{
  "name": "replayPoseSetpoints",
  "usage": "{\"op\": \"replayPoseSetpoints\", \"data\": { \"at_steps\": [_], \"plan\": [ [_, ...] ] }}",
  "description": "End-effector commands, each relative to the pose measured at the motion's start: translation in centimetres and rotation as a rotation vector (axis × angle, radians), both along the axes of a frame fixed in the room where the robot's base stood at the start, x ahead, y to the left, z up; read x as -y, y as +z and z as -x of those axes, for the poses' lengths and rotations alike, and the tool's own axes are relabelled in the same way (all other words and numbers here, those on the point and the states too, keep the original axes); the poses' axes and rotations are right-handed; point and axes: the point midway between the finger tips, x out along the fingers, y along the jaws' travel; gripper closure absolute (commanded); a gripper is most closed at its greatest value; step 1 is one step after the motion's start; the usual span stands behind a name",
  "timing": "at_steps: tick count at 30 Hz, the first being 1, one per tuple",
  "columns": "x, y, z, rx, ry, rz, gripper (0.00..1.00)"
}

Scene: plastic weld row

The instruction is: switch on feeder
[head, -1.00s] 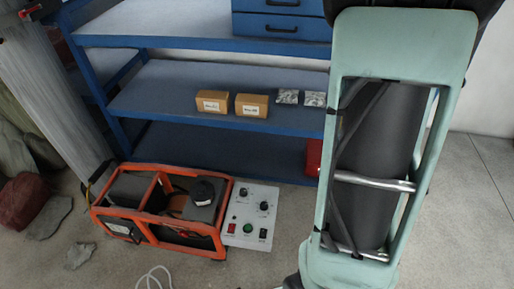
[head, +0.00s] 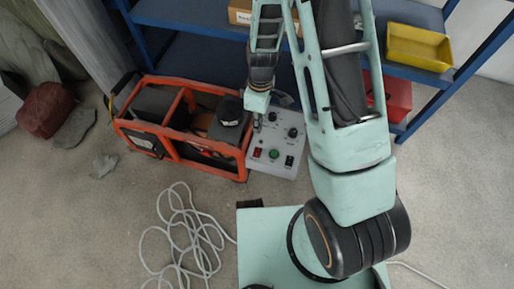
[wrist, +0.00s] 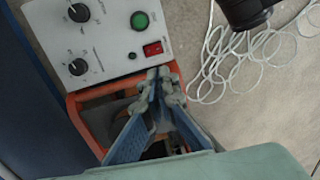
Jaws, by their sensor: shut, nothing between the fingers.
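In the wrist view the red switch (wrist: 153,48) and the green button (wrist: 140,20) are clear. My gripper (head: 257,122) is over the panel's left side. In the wrist view its shut, empty fingertips (wrist: 161,75) appear just below the red switch. I cannot tell whether they touch the panel. No label reading "feeder" is legible.
An orange-framed machine (head: 150,128) stands directly left of the panel. A blue shelf (head: 190,15) rises behind, with a yellow bin (head: 418,47) and a red box (head: 397,97). A white cable (head: 185,235) lies coiled on the floor in front. Floor at the right is clear.

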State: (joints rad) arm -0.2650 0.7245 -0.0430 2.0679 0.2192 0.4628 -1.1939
Motion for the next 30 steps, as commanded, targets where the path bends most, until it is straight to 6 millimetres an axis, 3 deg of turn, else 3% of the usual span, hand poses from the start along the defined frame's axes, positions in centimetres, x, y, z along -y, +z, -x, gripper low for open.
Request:
{"op": "replayPoseSetpoints", "data": {
  "at_steps": [7, 11, 24, 30],
  "plan": [
    [0.1, -0.2, 0.0, 0.001, -0.001, 0.001, 1.00],
    [0.1, -1.4, 0.2, -0.002, -0.001, 0.002, 1.00],
    [-0.3, -10.4, 1.2, -0.001, -0.001, 0.003, 1.00],
    [-0.4, -13.1, 1.5, 0.000, 0.000, 0.002, 1.00]
  ]
}}
